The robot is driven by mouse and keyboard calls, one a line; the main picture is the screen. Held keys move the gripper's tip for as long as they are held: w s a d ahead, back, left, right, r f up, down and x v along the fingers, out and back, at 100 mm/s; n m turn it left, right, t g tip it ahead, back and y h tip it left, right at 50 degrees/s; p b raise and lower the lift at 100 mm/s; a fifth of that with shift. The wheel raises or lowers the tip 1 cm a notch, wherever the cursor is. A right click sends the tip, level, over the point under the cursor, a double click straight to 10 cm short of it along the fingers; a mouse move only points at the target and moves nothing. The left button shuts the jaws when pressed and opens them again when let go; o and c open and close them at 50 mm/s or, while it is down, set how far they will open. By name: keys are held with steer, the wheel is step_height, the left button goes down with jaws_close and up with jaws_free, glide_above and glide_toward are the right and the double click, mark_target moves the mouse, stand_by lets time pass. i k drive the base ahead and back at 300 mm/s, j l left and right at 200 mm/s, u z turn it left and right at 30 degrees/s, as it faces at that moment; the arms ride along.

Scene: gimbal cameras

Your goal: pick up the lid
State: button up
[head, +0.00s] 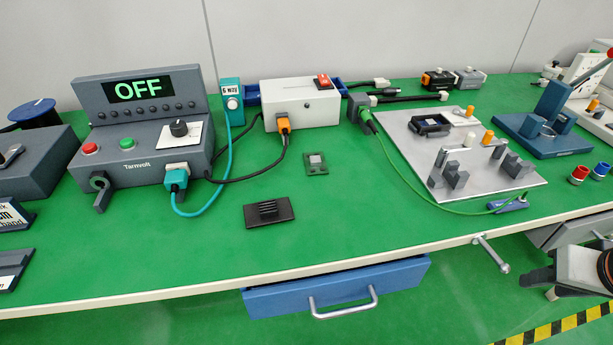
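A dark flat rectangular piece with raised ribs in its middle, which looks like the lid (284,214), lies flat on the green bench top near the front edge, left of centre. Nothing touches it. My gripper (524,280) seems to be the dark end at the lower right, beyond the bench's front edge and far from the lid. Its fingers are too small and partly cut off to tell whether they are open or shut.
A small green board (316,168) lies behind the lid. A grey control box (137,146) reading OFF and a white box (300,104) with cables stand behind. A metal fixture plate (500,187) is at right. A blue drawer (345,285) protrudes below the front edge.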

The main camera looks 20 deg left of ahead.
mark_target(271, 211)
steer(key=k+u, duration=0.35)
steer(key=k+j+u, duration=0.15)
steer(key=u, duration=0.2)
steer(key=k+j+u, duration=0.15)
steer(key=u, duration=0.2)
steer(key=k+j, duration=0.05)
